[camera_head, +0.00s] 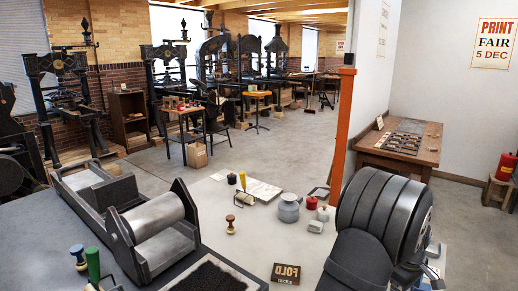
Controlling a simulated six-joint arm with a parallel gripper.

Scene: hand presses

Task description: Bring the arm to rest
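My arm (385,215) fills the lower right of the head view as a thick dark, ribbed link standing over the pale table (325,245). Small grey metal parts (433,272) show past its right side near the bottom edge. They may belong to my gripper, but its fingers cannot be made out. Whether it holds anything is hidden by the arm and the frame edge.
A hand press with a grey roller (155,217) stands at left. A FOLD block (286,273), a grey pot (289,208), a wooden-handled stamp (230,225) and a brayer (243,194) lie left of my arm. An orange post (342,135) rises behind. The table's middle has free room.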

